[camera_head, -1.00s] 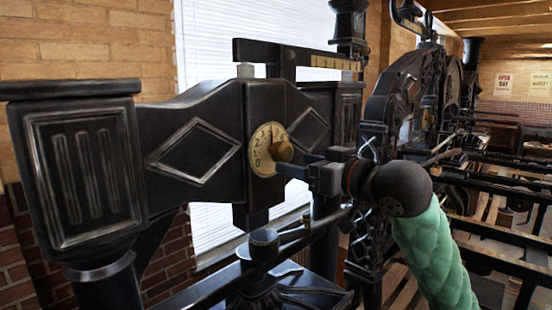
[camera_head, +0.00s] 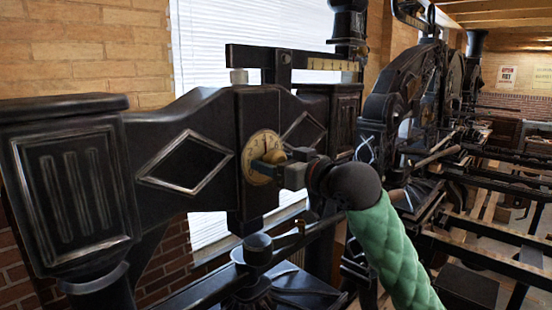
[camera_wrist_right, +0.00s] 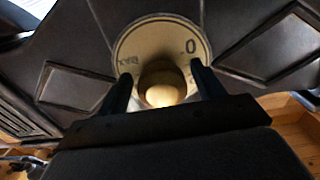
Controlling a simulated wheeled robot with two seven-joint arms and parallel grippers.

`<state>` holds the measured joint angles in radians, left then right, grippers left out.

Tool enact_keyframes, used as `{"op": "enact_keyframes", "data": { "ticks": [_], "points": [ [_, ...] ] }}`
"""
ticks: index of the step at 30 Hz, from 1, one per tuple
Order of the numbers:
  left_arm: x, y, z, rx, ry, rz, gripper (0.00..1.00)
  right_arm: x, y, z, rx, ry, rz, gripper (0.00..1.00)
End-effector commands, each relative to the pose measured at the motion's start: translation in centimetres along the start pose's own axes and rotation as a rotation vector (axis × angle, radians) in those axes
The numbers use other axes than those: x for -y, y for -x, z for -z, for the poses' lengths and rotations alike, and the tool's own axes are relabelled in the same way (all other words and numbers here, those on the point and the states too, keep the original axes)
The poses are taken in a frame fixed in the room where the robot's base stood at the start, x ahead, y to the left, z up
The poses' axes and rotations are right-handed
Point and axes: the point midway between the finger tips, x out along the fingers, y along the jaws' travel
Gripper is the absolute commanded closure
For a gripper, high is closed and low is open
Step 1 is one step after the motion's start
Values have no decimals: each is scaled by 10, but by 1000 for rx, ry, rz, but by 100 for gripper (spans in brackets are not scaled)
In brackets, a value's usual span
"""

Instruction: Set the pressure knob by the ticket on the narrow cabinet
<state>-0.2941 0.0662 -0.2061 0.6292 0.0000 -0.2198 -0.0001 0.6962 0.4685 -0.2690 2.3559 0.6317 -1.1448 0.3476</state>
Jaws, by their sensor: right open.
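The round cream dial (camera_head: 250,150) sits on the front of the black press beam, with a brass knob (camera_head: 274,156) at its centre. My right gripper (camera_head: 277,162) is at the dial, its fingers spread to either side of the knob. In the right wrist view the knob (camera_wrist_right: 162,84) lies between the two open fingers (camera_wrist_right: 161,88), with a gap visible on each side. The dial (camera_wrist_right: 140,38) there shows a "0" and "MAX". No ticket or narrow cabinet can be made out. My left gripper is not in view.
A black beam with a diamond panel (camera_head: 186,162) extends left to a fluted block (camera_head: 70,185). A round-topped post (camera_head: 258,245) and bar stand below the dial. More presses (camera_head: 405,95) fill the right. Posters (camera_head: 507,76) hang on the far wall.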

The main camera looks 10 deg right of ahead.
Motion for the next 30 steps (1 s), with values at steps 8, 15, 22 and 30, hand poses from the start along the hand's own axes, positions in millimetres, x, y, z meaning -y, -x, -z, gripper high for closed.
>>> {"op": "enact_keyframes", "data": {
  "ticks": [8,15,22,30],
  "points": [
    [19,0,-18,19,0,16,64,0,0,0,0,0,0,42],
    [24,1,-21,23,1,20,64,0,0,0,0,0,0,76],
    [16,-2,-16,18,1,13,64,0,0,-1,1,28,0,76],
    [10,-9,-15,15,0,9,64,-1,0,-2,1,172,-2,76]
  ]
}}
